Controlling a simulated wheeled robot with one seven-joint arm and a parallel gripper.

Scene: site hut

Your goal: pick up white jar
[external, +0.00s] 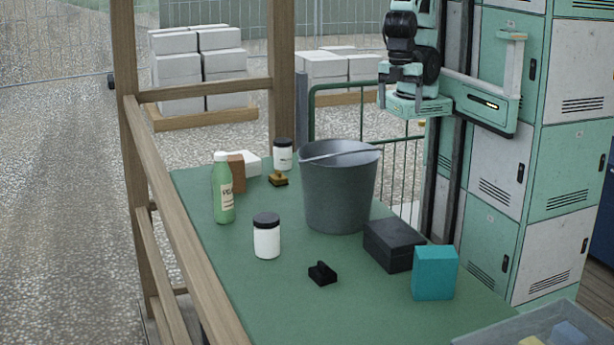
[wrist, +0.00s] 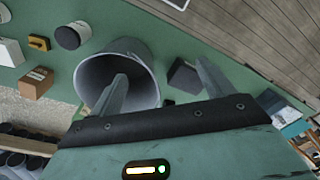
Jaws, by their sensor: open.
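Two white jars with black lids stand upright on the green table in the external view. One white jar (external: 267,240) is at the front, left of the grey bucket; the other white jar (external: 283,156) is at the back, left of the bucket. One white jar (wrist: 72,36) shows in the wrist view beside the bucket's upper left rim, near the brown stamp. My gripper (wrist: 162,72) is open and empty, its fingers apart over the view of the bucket and dark box. It is apart from both jars.
A green bottle (external: 223,190), brown box (external: 236,173), stamp (external: 278,180), small black object (external: 322,273), dark box (external: 392,246) and teal box (external: 434,274) stand around. A clear tray (external: 490,338) is at front right.

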